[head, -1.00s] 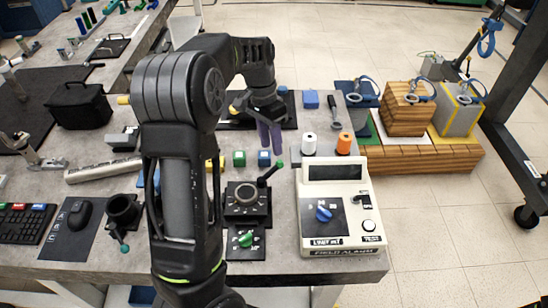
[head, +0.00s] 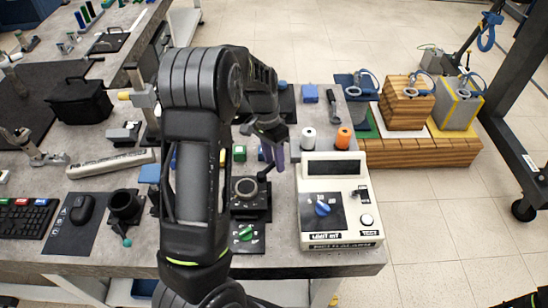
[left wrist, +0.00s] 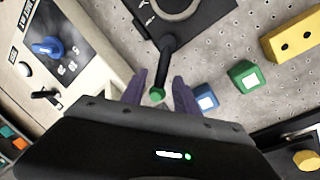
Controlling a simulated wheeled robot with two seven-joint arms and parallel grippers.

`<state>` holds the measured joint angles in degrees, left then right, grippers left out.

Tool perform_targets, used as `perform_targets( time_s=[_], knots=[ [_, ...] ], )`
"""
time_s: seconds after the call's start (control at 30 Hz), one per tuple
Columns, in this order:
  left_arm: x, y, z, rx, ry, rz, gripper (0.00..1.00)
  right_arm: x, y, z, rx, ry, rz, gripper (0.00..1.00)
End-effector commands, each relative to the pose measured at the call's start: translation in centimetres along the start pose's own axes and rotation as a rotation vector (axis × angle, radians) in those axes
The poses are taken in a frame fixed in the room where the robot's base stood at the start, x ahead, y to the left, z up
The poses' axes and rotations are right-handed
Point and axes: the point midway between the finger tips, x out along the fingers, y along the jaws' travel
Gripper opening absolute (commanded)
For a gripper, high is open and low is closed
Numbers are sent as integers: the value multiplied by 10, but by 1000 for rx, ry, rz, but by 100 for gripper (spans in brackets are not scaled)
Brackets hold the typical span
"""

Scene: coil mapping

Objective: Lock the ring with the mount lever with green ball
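The round ring mount (head: 245,188) sits on a black base on the table, right of my left arm in the head view. Its black lever points up and to the right, and also shows in the left wrist view (left wrist: 168,52). The lever's green ball (left wrist: 157,95) lies between the two purple fingers of my left gripper (left wrist: 158,78). The fingers are open, with a visible gap on each side of the ball. In the head view, the left gripper (head: 273,153) covers the ball.
A white alarm box (head: 340,215) with a blue knob stands close right of the mount. A panel with a green knob (head: 246,232) lies in front. A green block (left wrist: 245,77) and a blue block (left wrist: 205,98) lie near the gripper.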

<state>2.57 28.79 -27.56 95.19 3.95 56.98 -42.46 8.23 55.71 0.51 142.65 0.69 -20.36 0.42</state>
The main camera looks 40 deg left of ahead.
Motion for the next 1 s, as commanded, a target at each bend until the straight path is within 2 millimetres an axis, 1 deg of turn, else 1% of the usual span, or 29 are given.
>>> perform_targets(
  time_s=[0.1, 0.5, 0.57, 1.0],
  knots=[
    [0, 0, 0, 0, 0, 0, 36, 0, 0, 0, 0, 0, 0, 36],
    [-1, 0, 0, 0, 1, 0, 4, 0, 0, 0, 0, 0, 0, 36],
    [-1, 0, 0, 0, 1, 0, 0, 0, 0, 0, 0, 0, 0, 36],
    [-1, 0, 0, 1, 1, 0, 0, 0, 0, 0, 0, 0, 0, 36]
  ],
)
